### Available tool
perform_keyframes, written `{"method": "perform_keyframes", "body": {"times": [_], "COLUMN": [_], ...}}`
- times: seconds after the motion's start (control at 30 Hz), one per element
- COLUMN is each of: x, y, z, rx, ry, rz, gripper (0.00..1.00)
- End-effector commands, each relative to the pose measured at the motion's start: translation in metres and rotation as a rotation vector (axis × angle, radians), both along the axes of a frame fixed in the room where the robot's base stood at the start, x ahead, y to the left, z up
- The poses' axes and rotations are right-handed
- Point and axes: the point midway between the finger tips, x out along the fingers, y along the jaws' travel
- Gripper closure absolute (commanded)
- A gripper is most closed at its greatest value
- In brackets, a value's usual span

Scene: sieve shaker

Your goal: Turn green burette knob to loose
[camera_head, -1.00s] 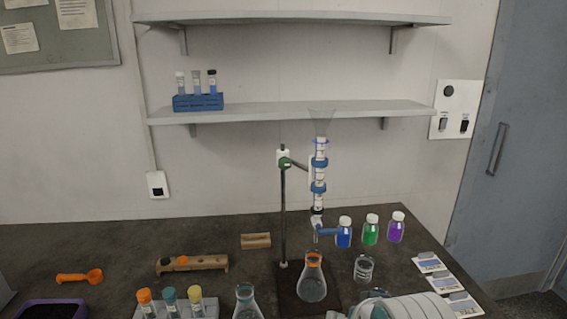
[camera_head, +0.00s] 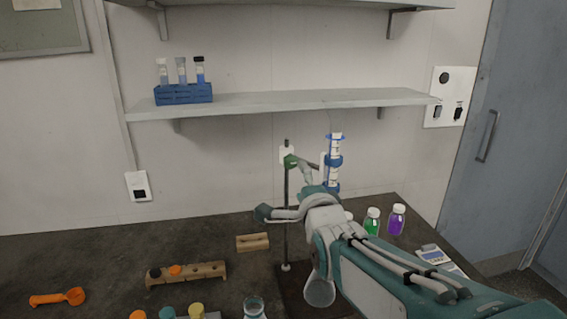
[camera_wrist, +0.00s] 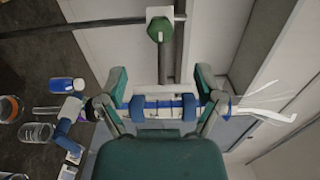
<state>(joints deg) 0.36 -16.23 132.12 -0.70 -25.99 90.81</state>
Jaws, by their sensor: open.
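The green knob (camera_head: 290,161) sits on the clamp of the upright stand rod (camera_head: 286,222), left of the burette (camera_head: 334,147). In the wrist view the green knob (camera_wrist: 160,28) is beyond my fingertips, roughly centred between them. My gripper (camera_head: 284,190) is open and empty, reaching in from the lower right. In the wrist view my gripper (camera_wrist: 160,80) has its fingers spread left and right, apart from the knob. The burette (camera_wrist: 162,104) runs sideways there, close to the fingers; contact cannot be told. My arm hides the burette's lower part in the head view.
Green (camera_head: 371,222) and purple (camera_head: 396,220) bottles stand to the right. A wooden rack (camera_head: 187,273) lies left.

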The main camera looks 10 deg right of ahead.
Motion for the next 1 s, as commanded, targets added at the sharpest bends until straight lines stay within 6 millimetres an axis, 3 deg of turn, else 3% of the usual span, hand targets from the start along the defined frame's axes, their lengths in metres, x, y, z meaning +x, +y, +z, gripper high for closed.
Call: {"method": "perform_keyframes", "body": {"times": [0.5,0.93,1.0], "x": [0.079,0.089,0.089], "y": [0.001,0.001,0.001], "z": [-0.001,-0.001,-0.001], "rx": [-0.003,-0.003,-0.003], "ry": [0.002,0.002,0.002], "rz": [0.001,0.001,0.001], "gripper": [0.15,0.15,0.46]}}
